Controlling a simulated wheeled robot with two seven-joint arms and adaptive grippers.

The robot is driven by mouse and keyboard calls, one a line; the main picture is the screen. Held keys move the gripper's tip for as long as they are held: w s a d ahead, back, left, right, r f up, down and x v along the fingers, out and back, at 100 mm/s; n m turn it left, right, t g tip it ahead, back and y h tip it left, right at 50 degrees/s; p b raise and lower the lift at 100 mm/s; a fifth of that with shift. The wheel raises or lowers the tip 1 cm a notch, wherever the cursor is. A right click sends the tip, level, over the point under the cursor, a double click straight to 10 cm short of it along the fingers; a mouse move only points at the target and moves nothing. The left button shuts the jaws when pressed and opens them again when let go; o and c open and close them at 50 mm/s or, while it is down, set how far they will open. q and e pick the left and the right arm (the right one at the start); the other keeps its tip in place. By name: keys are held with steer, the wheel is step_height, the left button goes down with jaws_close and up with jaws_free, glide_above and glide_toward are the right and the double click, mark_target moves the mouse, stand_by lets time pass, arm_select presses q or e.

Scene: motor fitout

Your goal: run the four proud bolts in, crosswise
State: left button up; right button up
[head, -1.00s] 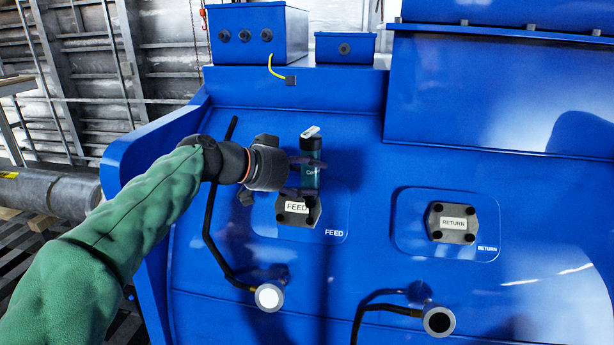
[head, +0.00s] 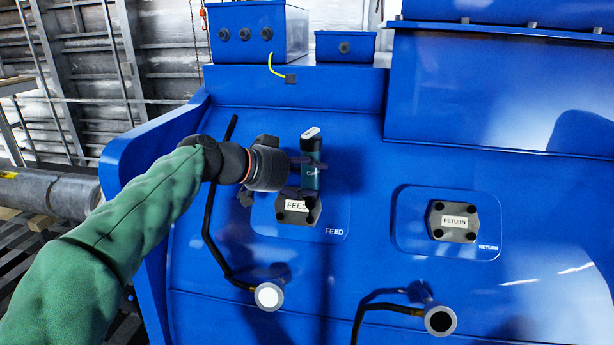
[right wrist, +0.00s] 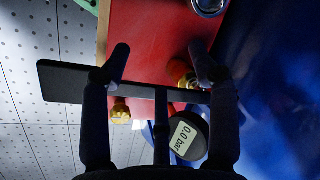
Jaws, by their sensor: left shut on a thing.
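My left gripper (head: 308,177) is shut on a teal and black driver (head: 311,162). The driver is upright in the head view, with its lower end at the upper right corner of the FEED flange (head: 294,217). Whether its tip touches a bolt there is too small to tell. Dark bolt heads show at the flange's other corners; how far they stand out is unclear. The RETURN flange (head: 454,222), also with dark bolts, is to the right. My right gripper (right wrist: 160,67) shows only in the right wrist view, fingers apart, with a dark flat bar (right wrist: 70,82) across them.
Two pipe stubs (head: 269,296) (head: 439,320) with black hoses stick out below the flanges. Blue boxes (head: 256,32) stand along the top. A gauge reading 0.0 bar (right wrist: 188,136), brass fittings (right wrist: 120,112) and a red panel (right wrist: 155,45) are near my right gripper.

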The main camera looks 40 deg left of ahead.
mark_target(305, 154)
arm_select(q)
steer(key=shift+r+p, duration=1.1)
steer(key=shift+r, duration=1.25)
steer(key=o, duration=0.6)
steer(key=c, duration=0.6)
steer(key=a+r+p, duration=0.3)
steer(key=a+r, duration=0.2)
steer(key=a, duration=0.3)
steer(key=shift+a+p, duration=0.15)
steer(key=shift+p, duration=0.15)
